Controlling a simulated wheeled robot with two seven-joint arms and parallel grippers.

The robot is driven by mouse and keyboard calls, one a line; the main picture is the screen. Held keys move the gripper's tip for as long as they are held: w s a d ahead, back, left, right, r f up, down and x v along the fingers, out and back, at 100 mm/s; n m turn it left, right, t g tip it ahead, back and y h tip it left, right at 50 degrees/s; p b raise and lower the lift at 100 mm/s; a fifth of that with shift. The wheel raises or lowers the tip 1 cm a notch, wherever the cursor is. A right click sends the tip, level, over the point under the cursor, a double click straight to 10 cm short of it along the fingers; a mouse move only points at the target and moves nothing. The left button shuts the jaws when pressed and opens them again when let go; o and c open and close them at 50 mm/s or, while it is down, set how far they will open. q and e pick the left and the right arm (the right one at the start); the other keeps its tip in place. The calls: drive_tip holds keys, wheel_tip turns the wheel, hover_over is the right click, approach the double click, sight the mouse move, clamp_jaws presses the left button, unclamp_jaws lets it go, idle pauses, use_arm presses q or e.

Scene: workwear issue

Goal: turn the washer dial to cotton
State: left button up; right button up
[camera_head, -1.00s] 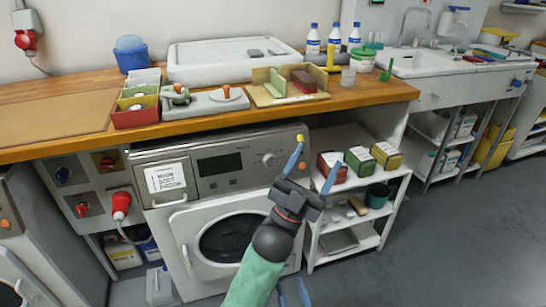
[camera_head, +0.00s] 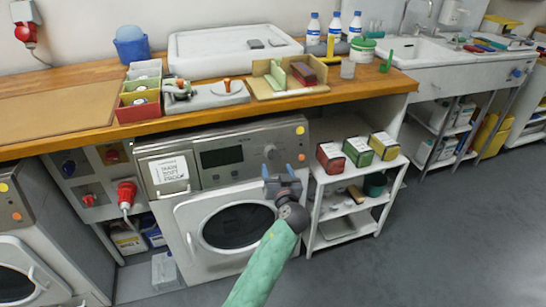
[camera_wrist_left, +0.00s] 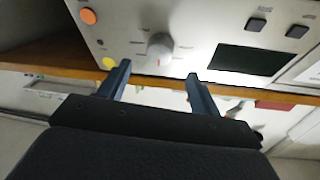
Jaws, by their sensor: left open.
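The washer (camera_head: 228,205) stands under the wooden counter, with its round door shut. Its grey dial (camera_head: 270,153) is at the right of the front panel, beside a dark display (camera_head: 222,157). The dial (camera_wrist_left: 160,46) also shows in the left wrist view, with small marks around it that are too small to read. My left gripper (camera_head: 278,169) is open and empty, just below the dial in the head view. In the wrist view its two blue fingers (camera_wrist_left: 158,72) point toward the dial, one on each side, apparently short of it. My right gripper is not in view.
An orange button (camera_head: 300,130) and a yellow sticker (camera_head: 301,158) sit right of the dial. A white shelf cart (camera_head: 318,205) with several boxes stands close on the right. The counter edge (camera_head: 215,117) overhangs the panel. The floor at the right is clear.

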sight(272, 155)
use_arm(q)
drive_tip(key=shift+p+x, duration=0.45)
drive_tip(key=shift+x, duration=3.05)
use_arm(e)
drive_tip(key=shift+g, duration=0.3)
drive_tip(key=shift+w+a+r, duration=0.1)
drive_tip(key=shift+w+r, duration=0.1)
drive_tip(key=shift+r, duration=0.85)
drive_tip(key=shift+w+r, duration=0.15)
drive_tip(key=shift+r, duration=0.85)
use_arm(q)
drive_tip(key=shift+c, duration=0.4)
